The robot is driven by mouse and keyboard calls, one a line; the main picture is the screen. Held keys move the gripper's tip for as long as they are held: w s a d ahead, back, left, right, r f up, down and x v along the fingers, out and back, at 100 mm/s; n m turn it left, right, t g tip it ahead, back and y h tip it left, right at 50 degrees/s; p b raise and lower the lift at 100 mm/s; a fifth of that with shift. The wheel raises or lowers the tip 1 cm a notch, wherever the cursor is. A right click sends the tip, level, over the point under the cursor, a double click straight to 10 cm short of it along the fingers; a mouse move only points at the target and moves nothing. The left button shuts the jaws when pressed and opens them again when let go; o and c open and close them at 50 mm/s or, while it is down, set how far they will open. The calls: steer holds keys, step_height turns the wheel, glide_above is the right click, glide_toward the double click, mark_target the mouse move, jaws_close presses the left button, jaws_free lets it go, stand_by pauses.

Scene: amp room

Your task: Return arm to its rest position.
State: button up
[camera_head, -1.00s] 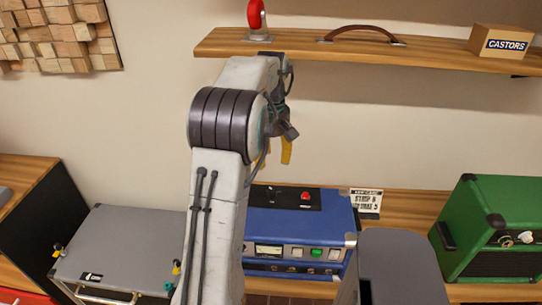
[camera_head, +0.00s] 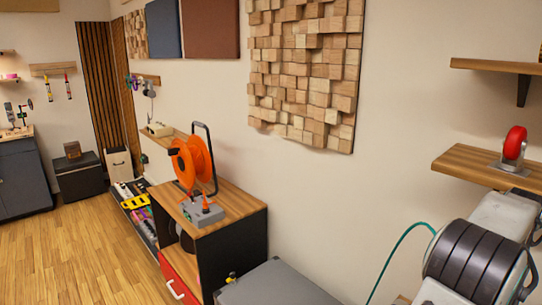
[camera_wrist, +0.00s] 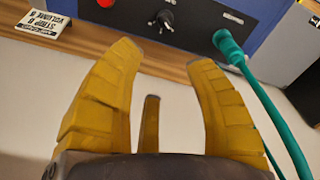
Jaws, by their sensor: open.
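My gripper (camera_wrist: 163,55) shows in the wrist view with its yellow fingers spread apart and nothing between them. It is hidden in the head view, where only part of my arm (camera_head: 470,262) shows at the lower right, beside a wooden shelf. In the wrist view a blue unit (camera_wrist: 190,22) with a black panel and a knob lies beyond the fingertips, on a wooden surface. A green cable with a plug end (camera_wrist: 229,45) passes beside the right finger, and I cannot tell whether it touches.
The wooden shelf (camera_head: 462,155) carries a red-wheeled castor (camera_head: 515,143) close to my arm. A wooden cabinet (camera_head: 240,203) holds an orange cable reel (camera_head: 190,165). A grey case (camera_head: 275,287) stands at the bottom. A small sign (camera_wrist: 42,25) is near the blue unit. Open floor lies left.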

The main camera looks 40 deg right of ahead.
steer(key=f+m, duration=0.1)
steer(key=a+f+m, duration=0.1)
steer(key=f, duration=0.1)
steer(key=a+f+m, duration=0.1)
steer(key=f, duration=0.1)
steer(key=shift+a+m+y, duration=0.1)
steer(key=shift+m+y, duration=0.2)
steer(key=shift+m, duration=1)
steer(key=a+f, duration=0.2)
steer(key=a, duration=0.1)
steer(key=shift+w+a, duration=0.15)
steer(key=shift+a, duration=0.15)
steer(key=a, duration=0.1)
steer(key=w+a, duration=0.1)
steer(key=shift+w+a+f+m+y, duration=0.1)
steer(key=shift+w+a+m+y, duration=0.05)
steer(key=shift+a+m+y, duration=0.2)
steer(key=w+a+r+n+t, duration=0.1)
steer(key=w+a+n, duration=0.4)
steer(key=a, duration=0.8)
steer(key=w+a+r+n+t, duration=0.1)
steer(key=w+a+r+n, duration=0.3)
steer(key=a, duration=0.8)
steer(key=w+a+r+n+t, duration=0.2)
steer(key=w+a+n, duration=0.5)
steer(key=a, duration=0.6)
steer(key=shift+w+a+r+n, duration=0.35)
steer(key=shift+w+r, duration=0.2)
steer(key=shift+w, duration=0.65)
